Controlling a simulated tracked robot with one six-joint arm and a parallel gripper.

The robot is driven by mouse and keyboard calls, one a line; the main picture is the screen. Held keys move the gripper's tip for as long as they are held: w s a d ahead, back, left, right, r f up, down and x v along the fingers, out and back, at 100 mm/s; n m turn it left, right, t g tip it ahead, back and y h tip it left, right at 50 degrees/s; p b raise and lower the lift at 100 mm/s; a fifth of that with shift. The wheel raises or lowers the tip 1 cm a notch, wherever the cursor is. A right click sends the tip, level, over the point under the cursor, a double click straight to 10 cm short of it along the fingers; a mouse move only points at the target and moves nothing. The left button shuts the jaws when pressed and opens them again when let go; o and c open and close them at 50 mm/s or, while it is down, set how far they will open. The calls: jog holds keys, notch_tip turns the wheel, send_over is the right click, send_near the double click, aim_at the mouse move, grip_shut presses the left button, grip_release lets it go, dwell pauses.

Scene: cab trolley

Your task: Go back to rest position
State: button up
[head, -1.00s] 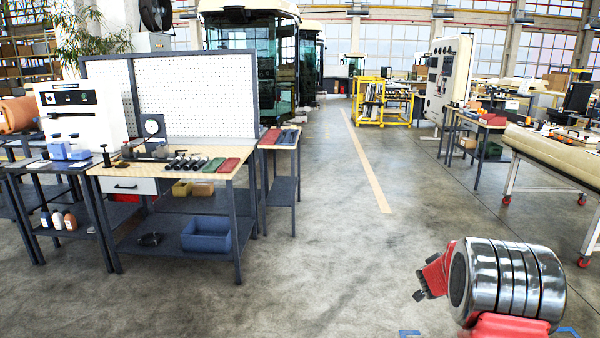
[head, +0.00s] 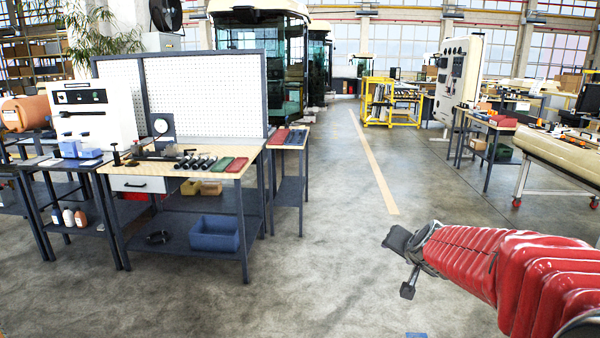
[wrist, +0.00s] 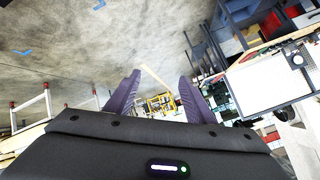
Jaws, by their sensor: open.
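My gripper (head: 404,262) is at the end of my red arm at the lower right of the head view, over bare floor. In the wrist view its two purple-grey fingers (wrist: 160,98) stand apart with nothing between them. The gripper is open and empty. It is well clear of the workbench (head: 170,185) on the left.
The workbench carries several dark cylinders and a red and a green piece (head: 237,165). A blue bin (head: 214,235) sits on its lower shelf. A yellow rack (head: 390,105) stands far back. A beige-topped table (head: 560,155) is at right. The central aisle floor (head: 340,200) is clear.

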jog(key=s+a+r+n+g+y, duration=0.15)
jog(key=s+a, duration=0.25)
jog(key=s, duration=0.4)
jog(key=s+a+n+g, duration=0.1)
jog(key=s+a+n, duration=0.2)
jog(key=s+a, duration=0.35)
jog(key=s+f+n+g, duration=0.1)
jog(key=s+f, duration=0.1)
jog(key=s, duration=0.7)
jog(key=s+d+f+n+g, duration=0.1)
jog(key=s+f, duration=0.1)
jog(key=s, duration=0.8)
jog(key=shift+s+d+n+g+h, duration=0.2)
jog(key=shift+n+g+h, duration=0.15)
jog(key=shift+c, duration=0.4)
